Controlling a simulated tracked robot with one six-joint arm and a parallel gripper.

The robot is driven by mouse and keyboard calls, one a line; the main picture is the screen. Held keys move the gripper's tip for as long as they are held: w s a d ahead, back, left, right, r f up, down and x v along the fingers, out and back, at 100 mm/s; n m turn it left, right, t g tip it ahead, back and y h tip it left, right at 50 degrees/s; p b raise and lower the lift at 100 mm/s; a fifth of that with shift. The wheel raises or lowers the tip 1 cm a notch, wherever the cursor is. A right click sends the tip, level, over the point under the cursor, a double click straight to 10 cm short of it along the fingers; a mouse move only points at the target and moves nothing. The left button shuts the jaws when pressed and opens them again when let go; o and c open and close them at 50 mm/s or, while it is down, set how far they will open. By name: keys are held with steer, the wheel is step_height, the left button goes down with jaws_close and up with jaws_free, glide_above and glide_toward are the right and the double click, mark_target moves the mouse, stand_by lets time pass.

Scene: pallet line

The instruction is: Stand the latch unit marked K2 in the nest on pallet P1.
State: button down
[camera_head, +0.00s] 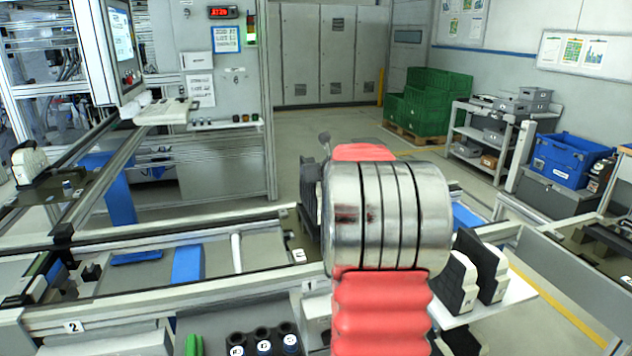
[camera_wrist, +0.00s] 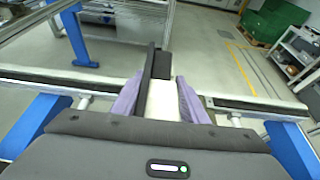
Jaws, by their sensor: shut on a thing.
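In the wrist view my gripper (camera_wrist: 160,80) is shut on a black-and-white latch unit (camera_wrist: 161,98), held between its two purple fingers. No marking shows on the held unit, so I cannot tell whether it is K2. In the head view my arm hides most of the gripper and the unit. Two more white-and-black latch units, a near one (camera_head: 456,283) and a far one (camera_head: 487,266), stand on a white shelf at the right. Another white-and-black unit (camera_head: 29,162) stands on a dark pallet (camera_head: 78,189) at the far left. I see no readable P1 mark.
Conveyor rails (camera_head: 160,240) cross in front of me. A dark fixture plate (camera_head: 45,280) lies at the lower left, near a label 2 (camera_head: 73,327). Round black cups (camera_head: 263,343) stand at the front. A screen (camera_head: 120,45) overhangs the left. A blue crate (camera_head: 570,158) stands at the right.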

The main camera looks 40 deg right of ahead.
mark_target(317, 188)
steer(key=shift+f, duration=1.6)
steer(key=c, duration=1.1)
jaws_free()
steer(key=shift+v, duration=6)
steer(key=shift+f, duration=0.1)
